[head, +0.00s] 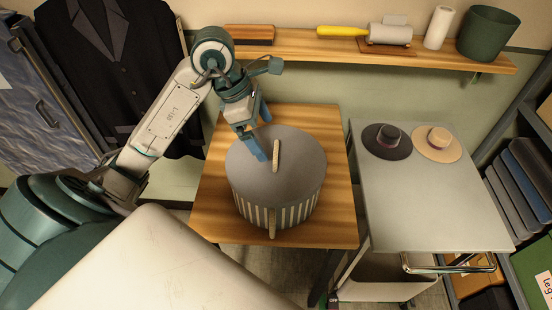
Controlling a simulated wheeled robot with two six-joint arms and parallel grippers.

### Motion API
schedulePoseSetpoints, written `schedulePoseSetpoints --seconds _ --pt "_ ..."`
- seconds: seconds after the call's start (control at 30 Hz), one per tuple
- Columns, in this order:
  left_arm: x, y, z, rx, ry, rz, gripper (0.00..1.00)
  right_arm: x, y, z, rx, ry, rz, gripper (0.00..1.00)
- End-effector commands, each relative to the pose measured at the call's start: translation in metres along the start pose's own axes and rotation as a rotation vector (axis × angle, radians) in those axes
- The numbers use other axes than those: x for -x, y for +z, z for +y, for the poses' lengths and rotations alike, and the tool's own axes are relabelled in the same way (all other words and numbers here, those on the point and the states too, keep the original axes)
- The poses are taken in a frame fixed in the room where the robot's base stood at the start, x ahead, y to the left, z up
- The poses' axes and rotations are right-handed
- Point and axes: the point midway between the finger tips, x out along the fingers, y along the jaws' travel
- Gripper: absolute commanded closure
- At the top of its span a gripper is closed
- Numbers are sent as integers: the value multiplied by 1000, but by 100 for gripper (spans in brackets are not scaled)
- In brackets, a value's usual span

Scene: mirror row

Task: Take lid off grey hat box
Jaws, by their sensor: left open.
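The grey hat box (278,203) stands on the wooden table, with cream stripes down its side. Its flat grey lid (300,157) is on it. A pale rope-like handle (276,155) stands across the middle of the lid. My left gripper (263,138), with blue fingers, is over the back left part of the lid, just left of and behind the handle. It is open and holds nothing. I cannot tell whether its fingertip touches the lid. My right gripper is not in view.
The wooden table (335,215) has bare room around the box. To its right, a grey table (430,215) bears a dark hat (387,140) and a tan hat (438,143). A wall shelf (300,45) runs behind, with a green bin (487,33). A dark jacket (110,70) hangs at left.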

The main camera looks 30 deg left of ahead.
Motion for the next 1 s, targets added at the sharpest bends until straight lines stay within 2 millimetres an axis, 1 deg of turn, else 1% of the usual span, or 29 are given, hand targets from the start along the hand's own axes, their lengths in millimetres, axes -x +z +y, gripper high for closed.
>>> schedulePoseSetpoints --seconds 0.27,0.43,0.5,0.6,0.7,0.9,0.93,1.0 --pt "-17 1 -2 1 -5 -1 2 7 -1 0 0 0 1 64" --pt "-38 2 -4 2 -5 -1 2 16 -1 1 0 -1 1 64" --pt "-48 2 -3 2 -5 -1 2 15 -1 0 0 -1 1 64" --pt "-56 2 -3 1 -3 -1 2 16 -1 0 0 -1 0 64" --pt "-60 1 -3 1 -1 1 2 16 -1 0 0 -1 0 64" --pt "-60 1 -2 1 0 1 2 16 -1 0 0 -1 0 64" --pt "-60 1 -2 0 0 1 6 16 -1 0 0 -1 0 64" --pt "-60 1 -2 0 0 1 20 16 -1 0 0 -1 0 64"
